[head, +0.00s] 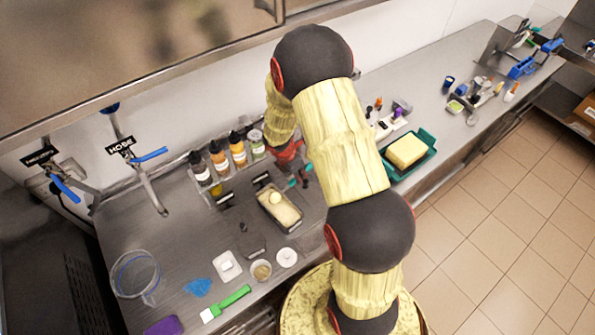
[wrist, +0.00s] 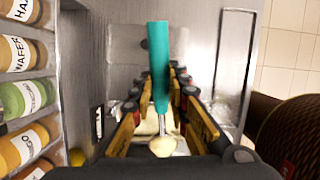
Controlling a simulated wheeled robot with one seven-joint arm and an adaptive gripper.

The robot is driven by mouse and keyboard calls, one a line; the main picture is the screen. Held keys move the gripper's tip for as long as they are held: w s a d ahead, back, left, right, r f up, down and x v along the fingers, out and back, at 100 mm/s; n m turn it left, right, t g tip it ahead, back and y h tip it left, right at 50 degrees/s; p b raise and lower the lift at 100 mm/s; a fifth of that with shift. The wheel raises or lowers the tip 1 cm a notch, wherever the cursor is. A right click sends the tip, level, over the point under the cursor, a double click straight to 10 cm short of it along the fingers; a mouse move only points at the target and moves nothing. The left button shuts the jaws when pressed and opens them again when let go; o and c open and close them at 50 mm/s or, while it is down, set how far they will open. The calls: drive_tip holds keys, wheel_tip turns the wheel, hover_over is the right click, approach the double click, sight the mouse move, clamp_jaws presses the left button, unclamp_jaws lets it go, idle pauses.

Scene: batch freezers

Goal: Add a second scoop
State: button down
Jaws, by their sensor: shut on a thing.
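A scoop with a teal handle (wrist: 160,62) is held between the fingers of my gripper (wrist: 163,80) in the wrist view. Its rounded end (wrist: 163,147) looks pale, and I cannot tell how much it carries. In the head view the teal handle (head: 301,174) shows beside my arm, and my gripper is mostly hidden behind the arm. A dark rectangular pan (head: 290,229) of pale ice cream (head: 284,213) stands just left of my arm. A round pale lump (head: 274,198) shows over the pan; I cannot tell whether it rests there or is in the scoop.
Several labelled bottles (head: 220,158) stand along the wall. Near the front edge are a round white dish (head: 287,257), a small tan-filled cup (head: 261,271), a green-handled tool (head: 232,299) and a clear jug (head: 136,276). A green tray (head: 426,141) stands right of my arm.

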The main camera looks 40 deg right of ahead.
drive_tip(key=shift+w+d+r+y+p, duration=0.15)
drive_tip(key=shift+y+p, duration=0.15)
drive_tip(key=shift+p, duration=1.3)
drive_tip(key=shift+s+d+r+y+p, duration=0.15)
drive_tip(key=shift+y+p, duration=0.15)
drive_tip(key=shift+p, duration=1.25)
drive_tip(key=shift+d+f+y+p, duration=0.2)
drive_tip(key=shift+y+p, duration=0.1)
drive_tip(key=shift+p, duration=1.5)
drive_tip(key=shift+w+a, duration=0.1)
